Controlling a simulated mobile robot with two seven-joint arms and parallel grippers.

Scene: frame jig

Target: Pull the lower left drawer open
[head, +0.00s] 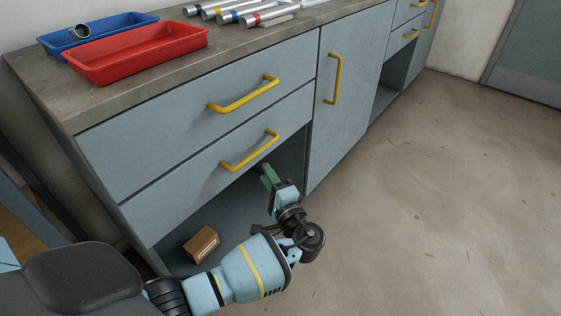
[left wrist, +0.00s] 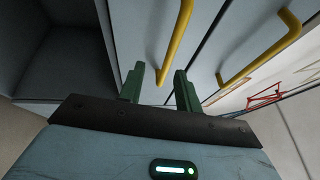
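The lower left drawer (head: 180,190) is a grey-blue front, shut and flush with the cabinet. Its yellow bar handle (head: 250,152) also shows in the left wrist view (left wrist: 177,40). My left gripper (head: 267,170) is just below the handle's right part in the head view, in front of the open space under the drawer. In the left wrist view its green fingers (left wrist: 160,72) are apart, and the near end of the handle shows between them. I cannot tell whether they touch it. My right gripper is not in view.
The upper drawer (head: 200,120) has its own yellow handle (head: 243,95). A cabinet door (head: 350,100) stands to the right. A small cardboard box (head: 202,244) sits in the open space below. Red (head: 140,55) and blue trays are on the worktop. The floor (head: 430,200) is clear.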

